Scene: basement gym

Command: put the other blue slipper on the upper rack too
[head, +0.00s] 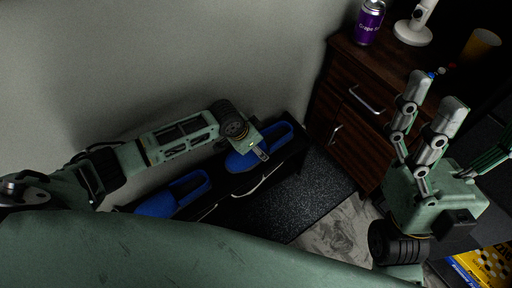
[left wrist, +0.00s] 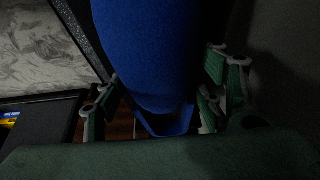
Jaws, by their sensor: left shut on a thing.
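Two blue slippers are at the dark rack by the wall in the head view. One blue slipper (head: 172,196) lies at the rack's left part. The other blue slipper (head: 280,136) is at its right part, under my left gripper (head: 260,150). My left gripper is shut on this right-hand slipper, which also fills the middle of the left wrist view (left wrist: 145,50) between the fingers. The gripper hides part of it. I cannot tell whether it touches the upper rack (head: 290,158). My right gripper (head: 432,92) is open and empty, raised at the right.
A wooden cabinet (head: 335,100) stands right of the rack. On it are a purple can (head: 369,22), a white device (head: 412,32) and an orange-brown cup (head: 480,45). Pale-edged items, partly hidden, show below the rack's top. A dark speckled mat (head: 318,180) lies in front.

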